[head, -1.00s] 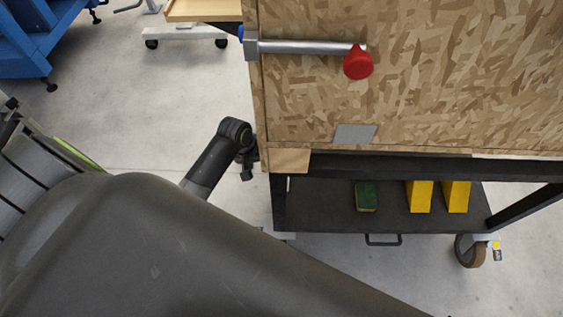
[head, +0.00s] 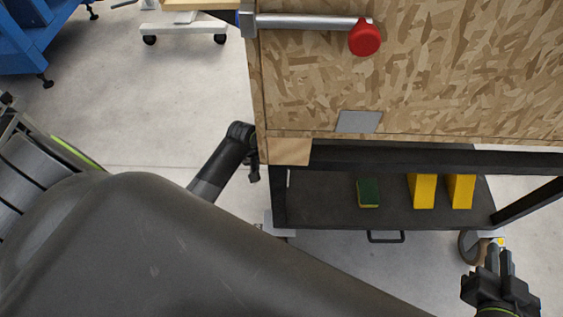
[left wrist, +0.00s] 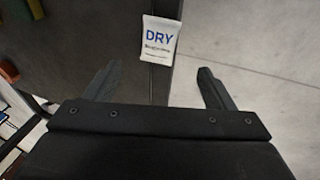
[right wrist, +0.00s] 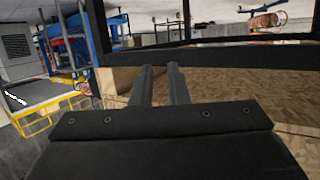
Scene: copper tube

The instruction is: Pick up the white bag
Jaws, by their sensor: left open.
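The white bag (left wrist: 158,40), a small packet printed "DRY" in blue, lies at the edge of a dark shelf in the left wrist view. My left gripper (left wrist: 157,76) is open, and the bag is beyond the gap between its fingertips, apart from them. In the head view the left gripper is mostly hidden beside the bench, and I cannot make out the bag. My right gripper (head: 500,258) is at the lower right of the head view, with its fingers close together and a narrow gap; it appears empty in the right wrist view (right wrist: 160,70).
A chipboard bench (head: 430,80) has a red-ended metal bar (head: 310,21) and a grey plate (head: 359,121). On its lower dark shelf (head: 320,205) stand a green sponge (head: 368,192) and two yellow blocks (head: 423,191). Open floor (head: 180,90) lies left of the bench.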

